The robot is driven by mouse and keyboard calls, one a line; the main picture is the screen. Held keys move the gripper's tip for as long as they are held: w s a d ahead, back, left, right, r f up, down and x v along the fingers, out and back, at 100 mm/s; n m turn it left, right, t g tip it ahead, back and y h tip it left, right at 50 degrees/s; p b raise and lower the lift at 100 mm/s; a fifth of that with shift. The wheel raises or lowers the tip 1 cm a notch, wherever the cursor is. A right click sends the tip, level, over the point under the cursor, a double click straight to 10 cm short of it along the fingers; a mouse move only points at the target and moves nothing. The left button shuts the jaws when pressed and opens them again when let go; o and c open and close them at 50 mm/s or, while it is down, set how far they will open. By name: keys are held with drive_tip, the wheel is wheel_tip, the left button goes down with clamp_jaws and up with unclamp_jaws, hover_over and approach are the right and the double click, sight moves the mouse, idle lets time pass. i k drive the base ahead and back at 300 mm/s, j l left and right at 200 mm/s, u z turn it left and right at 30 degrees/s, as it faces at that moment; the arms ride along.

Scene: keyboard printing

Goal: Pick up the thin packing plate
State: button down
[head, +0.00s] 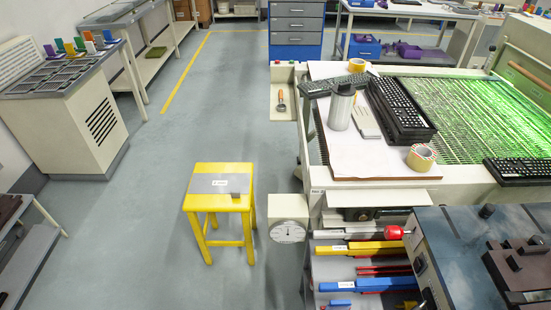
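A thin flat grey plate (205,184), which looks like the packing plate, lies on top of a yellow stool (219,170). It has a small white label near its middle. A small darker grey piece (238,184) shows at its right end; I cannot tell whether it is part of the plate. The stool stands alone on the grey floor, left of the large machine. My gripper is not in view.
A white cabinet with a dial (288,232) stands close right of the stool. The machine bed (470,115) carries keyboards (400,105), a metal bottle (341,107) and tape rolls (421,157). A pale cabinet (70,115) stands at left. Floor (130,230) around the stool's left and front is clear.

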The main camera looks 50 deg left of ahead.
sight(235, 184)
drive_tip(key=u, duration=2.5)
drive_tip(key=i+j, duration=0.15)
drive_tip(key=j, duration=0.2)
drive_tip(key=i+j+z, duration=0.15)
drive_tip(key=j, duration=0.15)
drive_tip(key=i+j, duration=0.1)
drive_tip(key=j, duration=0.25)
drive_tip(key=i+j+z, duration=0.15)
drive_tip(key=j, duration=0.2)
drive_tip(key=i+j+z, duration=0.2)
drive_tip(key=i, duration=0.3)
drive_tip(key=i+j+z, duration=0.2)
drive_tip(key=i+j, duration=0.25)
drive_tip(key=i+z, duration=0.1)
drive_tip(key=i, duration=0.45)
